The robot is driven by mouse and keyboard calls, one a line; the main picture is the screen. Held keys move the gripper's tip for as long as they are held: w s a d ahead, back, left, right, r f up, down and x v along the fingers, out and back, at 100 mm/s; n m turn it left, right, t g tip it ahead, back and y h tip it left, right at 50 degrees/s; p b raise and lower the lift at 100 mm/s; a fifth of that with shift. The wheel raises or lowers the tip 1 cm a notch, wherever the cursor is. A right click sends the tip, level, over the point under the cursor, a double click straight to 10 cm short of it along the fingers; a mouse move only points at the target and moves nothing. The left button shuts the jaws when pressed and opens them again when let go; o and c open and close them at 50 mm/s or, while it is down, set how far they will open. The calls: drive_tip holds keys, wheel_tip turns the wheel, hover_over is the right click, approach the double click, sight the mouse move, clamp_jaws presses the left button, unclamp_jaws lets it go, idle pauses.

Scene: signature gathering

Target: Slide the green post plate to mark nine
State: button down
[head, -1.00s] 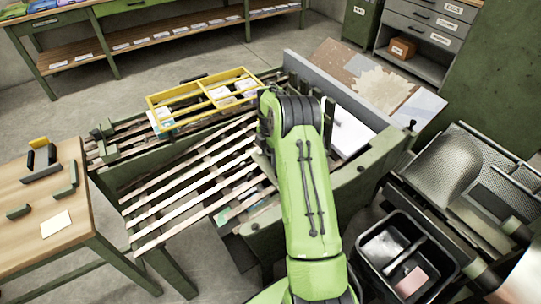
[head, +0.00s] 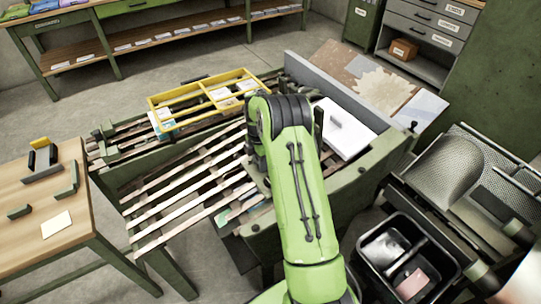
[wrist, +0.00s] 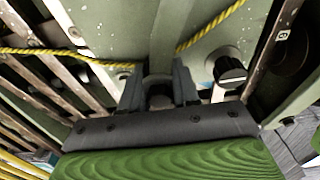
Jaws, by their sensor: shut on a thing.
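In the wrist view my gripper (wrist: 160,88) has its two dark fingers closed around a short dark round post (wrist: 159,97). The post appears to stand on a pale green plate (wrist: 135,35), though the fingers and palm hide where they join. A small light mark, perhaps a nine, shows on the worn rail (wrist: 284,38) at the upper right; I cannot read it surely. In the head view my green arm covers the gripper and the post over the slatted frame (head: 185,190).
A black knob (wrist: 230,68) stands right of my fingers, and a yellow rope (wrist: 60,52) crosses there. In the head view a yellow divided frame (head: 205,95) lies behind the slats.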

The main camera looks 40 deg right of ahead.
drive_tip(key=a+f, duration=0.1)
drive_tip(key=a, duration=0.6)
drive_tip(key=shift+w+a, duration=0.25)
drive_tip(key=shift+a, duration=0.1)
drive_tip(key=shift+f, duration=0.1)
drive_tip(key=c, duration=0.8)
unclamp_jaws()
drive_tip(key=shift+c, duration=0.2)
drive_tip(key=shift+d, duration=0.1)
wheel_tip(320, 180, up, 16)
drive_tip(key=p, duration=0.4)
drive_tip(key=shift+f+p, duration=0.1)
drive_tip(key=shift+p, duration=0.25)
